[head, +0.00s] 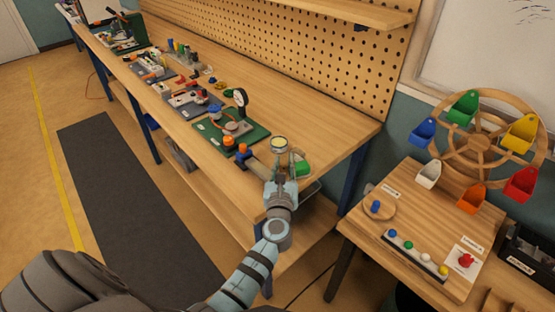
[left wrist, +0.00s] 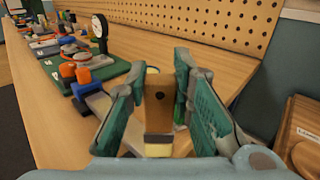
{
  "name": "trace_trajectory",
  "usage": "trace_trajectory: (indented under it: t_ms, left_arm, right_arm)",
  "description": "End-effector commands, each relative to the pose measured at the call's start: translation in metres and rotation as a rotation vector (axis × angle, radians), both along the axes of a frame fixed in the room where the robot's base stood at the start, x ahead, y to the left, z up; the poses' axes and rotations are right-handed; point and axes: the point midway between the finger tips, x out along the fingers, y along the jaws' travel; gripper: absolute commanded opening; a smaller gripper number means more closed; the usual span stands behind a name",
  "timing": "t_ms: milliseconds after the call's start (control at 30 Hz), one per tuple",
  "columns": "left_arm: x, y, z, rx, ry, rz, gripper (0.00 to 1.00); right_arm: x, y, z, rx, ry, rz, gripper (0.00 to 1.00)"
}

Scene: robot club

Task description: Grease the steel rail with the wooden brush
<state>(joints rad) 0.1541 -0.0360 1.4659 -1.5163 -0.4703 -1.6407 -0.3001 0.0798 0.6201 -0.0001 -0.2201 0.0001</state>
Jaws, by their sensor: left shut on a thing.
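My left gripper (head: 285,160) is over the near end of the long workbench. In the left wrist view its green-padded fingers (left wrist: 160,95) are closed around the wooden brush (left wrist: 158,108), a tan block with a dark hole and a pale band at its lower end. A small tin with yellow content (head: 279,143) shows just beyond the fingers in the head view. A pale grey strip, apparently the steel rail (left wrist: 98,102), lies left of the fingers and is partly hidden by them. I cannot tell whether the brush touches anything. My right gripper is not in view.
A green board (head: 255,135) with a dial gauge (head: 240,98) and orange-topped parts (head: 242,149) lies left of the gripper. A pegboard (head: 330,60) stands behind. A lower table (head: 410,262) with a wooden wheel of coloured buckets is at right.

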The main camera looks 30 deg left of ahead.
Motion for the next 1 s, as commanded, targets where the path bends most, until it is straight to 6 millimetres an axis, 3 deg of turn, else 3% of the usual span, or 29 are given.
trace_trajectory:
  t_ms: [133, 400, 633, 1000]
  left_arm:
    - [0.001, 0.002, 0.0, 0.001, 0.0, 0.0, 0.0]
    - [0.01, 0.031, 0.0, 0.001, 0.0, -0.001, 0.0]
    - [0.013, 0.042, -0.001, 0.001, 0.0, 0.0, 0.0]
    - [0.022, 0.074, -0.001, 0.001, 0.0, -0.001, 0.0]
  right_arm:
    - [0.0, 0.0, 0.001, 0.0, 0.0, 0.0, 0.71]
    - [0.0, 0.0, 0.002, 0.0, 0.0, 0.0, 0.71]
    - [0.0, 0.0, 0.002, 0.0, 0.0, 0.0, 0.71]
    - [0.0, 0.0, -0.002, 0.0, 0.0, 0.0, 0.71]
